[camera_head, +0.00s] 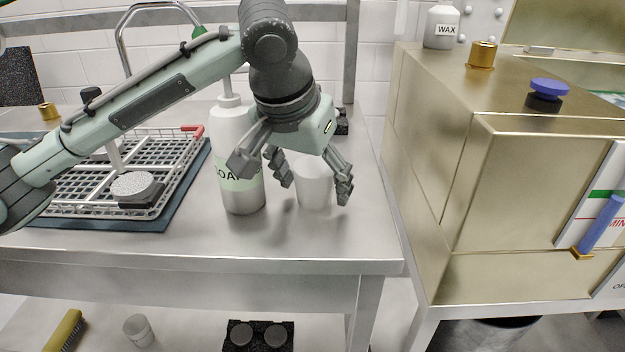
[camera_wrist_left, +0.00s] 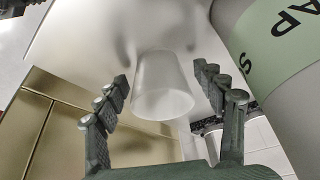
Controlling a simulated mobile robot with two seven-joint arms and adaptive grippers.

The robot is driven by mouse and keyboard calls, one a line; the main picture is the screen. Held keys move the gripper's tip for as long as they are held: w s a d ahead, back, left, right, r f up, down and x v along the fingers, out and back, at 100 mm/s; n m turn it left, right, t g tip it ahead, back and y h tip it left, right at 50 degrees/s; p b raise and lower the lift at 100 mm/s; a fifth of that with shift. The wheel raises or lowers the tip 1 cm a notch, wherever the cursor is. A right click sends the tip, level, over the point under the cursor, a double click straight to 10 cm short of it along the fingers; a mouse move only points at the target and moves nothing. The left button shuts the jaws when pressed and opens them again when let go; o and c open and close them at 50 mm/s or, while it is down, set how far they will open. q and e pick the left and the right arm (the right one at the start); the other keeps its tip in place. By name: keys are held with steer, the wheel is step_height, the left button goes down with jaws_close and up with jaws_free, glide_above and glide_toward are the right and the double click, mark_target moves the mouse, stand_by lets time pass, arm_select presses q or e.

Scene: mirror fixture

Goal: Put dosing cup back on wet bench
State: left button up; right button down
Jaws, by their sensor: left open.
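A translucent white dosing cup (camera_head: 314,194) stands upright on the steel wet bench (camera_head: 310,240), just right of the soap bottle (camera_head: 232,200). My left gripper (camera_head: 314,182) points down over it with its fingers open on either side. In the left wrist view the cup (camera_wrist_left: 163,92) sits between the spread fingers, with gaps visible to both sides. My right gripper is out of view.
A wire rack (camera_head: 180,160) on a dark mat fills the bench's left part. A brass-coloured cabinet (camera_head: 480,180) stands at the right, with a wax bottle (camera_head: 441,28) on top. Another small cup (camera_head: 138,330) stands on the lower shelf. The bench front is clear.

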mark_target(308, 206)
arm_select(q)
steer(key=shift+r, duration=0.2)
steer(key=v, duration=0.4)
steer(key=shift+r+p, duration=0.15)
steer(key=shift+p, duration=0.15)
steer(key=v, duration=0.7)
steer(key=shift+s+r+p, duration=0.25)
steer(key=shift+p, duration=0.1)
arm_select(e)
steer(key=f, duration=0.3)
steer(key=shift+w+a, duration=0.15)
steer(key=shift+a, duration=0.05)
arm_select(q)
steer(key=shift+a, duration=0.1)
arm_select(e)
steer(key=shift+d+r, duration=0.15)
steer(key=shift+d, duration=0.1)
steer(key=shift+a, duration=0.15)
